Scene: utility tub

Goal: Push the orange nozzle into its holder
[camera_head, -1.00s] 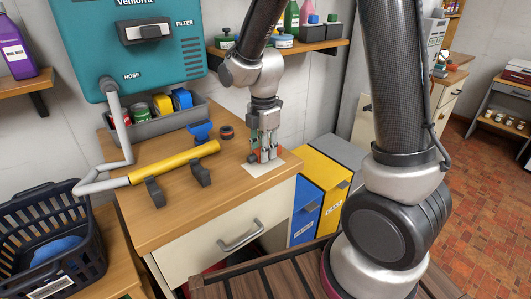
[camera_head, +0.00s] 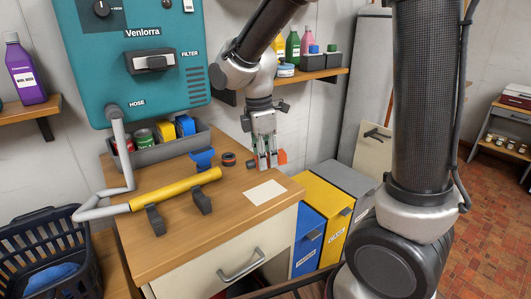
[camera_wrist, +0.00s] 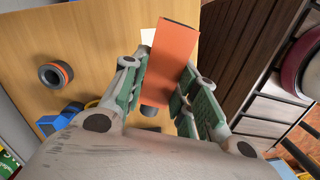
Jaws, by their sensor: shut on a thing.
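The orange nozzle (camera_head: 282,156) is between the fingers of my gripper (camera_head: 265,158). In the wrist view the nozzle (camera_wrist: 174,55) is an orange block with a dark round end (camera_wrist: 152,111), gripped from both sides by green-padded fingers. The gripper hangs near the bench top's back right part, behind a white paper patch (camera_head: 265,192). A dark ring with an orange band (camera_head: 228,159) sits on the bench left of the gripper, apart from it; it also shows in the wrist view (camera_wrist: 55,75). I cannot tell for sure whether this ring is the holder.
A yellow tube (camera_head: 175,190) lies in dark cradles at the left, with a blue piece (camera_head: 203,157) behind it. A grey bin (camera_head: 150,149) of cans stands under the teal machine (camera_head: 140,55). The bench's front right is clear. Yellow and blue bins stand below on the right.

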